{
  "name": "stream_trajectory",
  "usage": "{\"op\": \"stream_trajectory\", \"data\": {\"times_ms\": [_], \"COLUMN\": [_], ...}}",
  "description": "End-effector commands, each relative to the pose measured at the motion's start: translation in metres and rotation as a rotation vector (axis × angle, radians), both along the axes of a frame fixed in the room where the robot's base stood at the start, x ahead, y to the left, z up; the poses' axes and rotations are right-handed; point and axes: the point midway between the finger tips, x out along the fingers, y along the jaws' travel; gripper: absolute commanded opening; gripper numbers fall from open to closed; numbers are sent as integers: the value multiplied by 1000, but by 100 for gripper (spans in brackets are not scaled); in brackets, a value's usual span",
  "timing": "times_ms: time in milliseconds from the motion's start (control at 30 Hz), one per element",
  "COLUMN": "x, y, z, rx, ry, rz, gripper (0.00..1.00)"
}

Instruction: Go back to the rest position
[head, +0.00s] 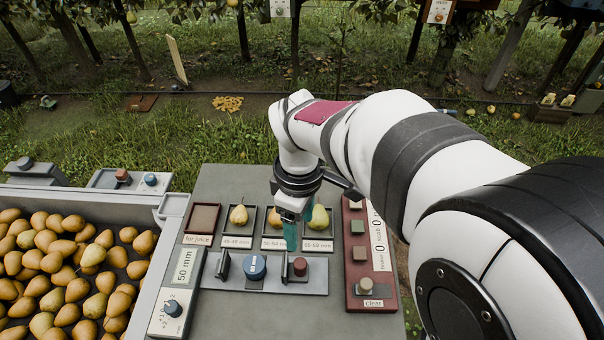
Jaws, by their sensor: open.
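My gripper (291,236) is in the middle of the picture, at the end of my white arm, which reaches in from the right. Its teal fingers point down over the grey sorting table (235,185), in front of the size trays. I see nothing held in it. The fingers overlap each other in this view, so the gap between them is hard to see. Just below the fingertips is a plate with a red-brown knob (300,266) and a blue knob (255,266). I cannot tell whether the fingertips touch anything there.
A bin of pears (68,255) stands at the left. Beside an empty juice tray (203,217), size trays hold pears, such as one pear (239,214) and another pear (318,217). A red counter panel (357,240) lies at the right. Tree trunks and grass are behind.

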Motion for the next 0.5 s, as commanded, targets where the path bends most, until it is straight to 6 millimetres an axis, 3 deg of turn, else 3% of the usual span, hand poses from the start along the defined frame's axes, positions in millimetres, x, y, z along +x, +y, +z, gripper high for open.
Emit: {"op": "stream_trajectory", "data": {"times_ms": [133,433,500], "x": [0,-1,-13], "y": [0,-1,-13], "z": [16,18,24], "rx": [1,1,12], "ry": [0,2,5], "rz": [0,-8,-132], "gripper": [67,67,67]}}
